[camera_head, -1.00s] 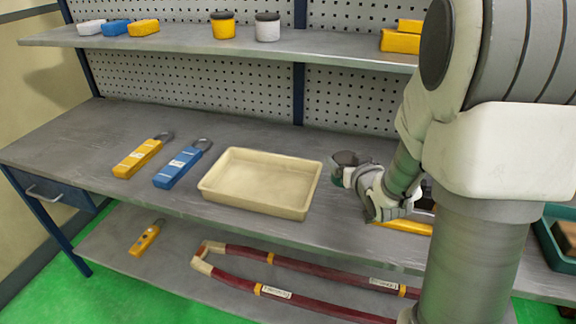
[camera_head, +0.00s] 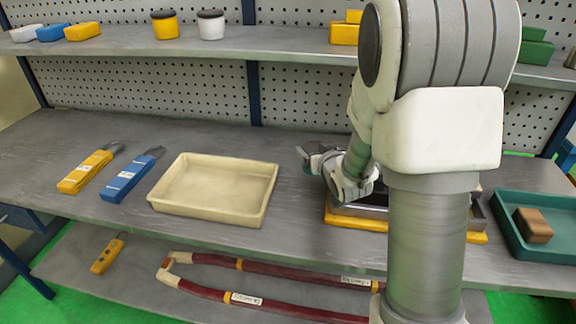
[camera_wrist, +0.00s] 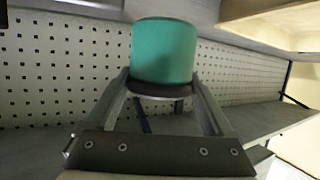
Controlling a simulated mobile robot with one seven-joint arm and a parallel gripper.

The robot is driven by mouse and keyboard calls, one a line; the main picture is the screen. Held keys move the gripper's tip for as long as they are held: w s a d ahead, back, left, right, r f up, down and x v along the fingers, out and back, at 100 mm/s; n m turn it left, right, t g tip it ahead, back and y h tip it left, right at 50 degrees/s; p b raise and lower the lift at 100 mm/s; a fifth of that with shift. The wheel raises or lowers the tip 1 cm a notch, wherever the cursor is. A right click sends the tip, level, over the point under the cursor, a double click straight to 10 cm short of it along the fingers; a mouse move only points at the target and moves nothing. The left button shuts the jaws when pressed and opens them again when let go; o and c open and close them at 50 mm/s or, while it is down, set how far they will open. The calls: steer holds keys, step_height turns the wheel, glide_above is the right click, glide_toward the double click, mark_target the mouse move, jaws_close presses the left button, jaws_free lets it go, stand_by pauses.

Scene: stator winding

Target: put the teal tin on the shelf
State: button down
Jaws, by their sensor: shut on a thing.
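My gripper (camera_wrist: 162,100) is shut on the teal tin (camera_wrist: 165,52), which shows clearly between its fingertips in the wrist view. The tin's dark lid end is on the side towards my gripper. In the head view my gripper (camera_head: 318,163) is above the bench, right of the cream tray, and mostly hides the tin. The shelf (camera_head: 215,50) runs along the pegboard above the bench, higher than my gripper. On it stand a yellow tin (camera_head: 164,25) and a white tin (camera_head: 211,26), both with dark lids.
The shelf also holds blue and yellow boxes at left, yellow blocks (camera_head: 345,33) and green blocks (camera_head: 536,48). Bare shelf lies between the white tin and yellow blocks. The cream tray (camera_head: 158,203), two clamp meters and a teal tray (camera_head: 500,222) are on the bench.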

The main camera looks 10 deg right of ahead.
steer(key=shift+w+a+f+b, duration=0.15)
steer(key=shift+w+a+f, duration=0.35)
steer(key=shift+w+f, duration=0.55)
steer(key=shift+w+a+f+b, duration=0.1)
steer(key=shift+w+a+f, duration=0.5)
steer(key=shift+f, duration=0.8)
steer(key=shift+w+a+f+b, duration=0.15)
steer(key=shift+w+a+f, duration=0.25)
steer(key=shift+w+f, duration=0.7)
steer(key=shift+s+f, duration=0.15)
steer(key=shift+f, duration=0.1)
steer(key=shift+f, duration=0.1)
jaws_free()
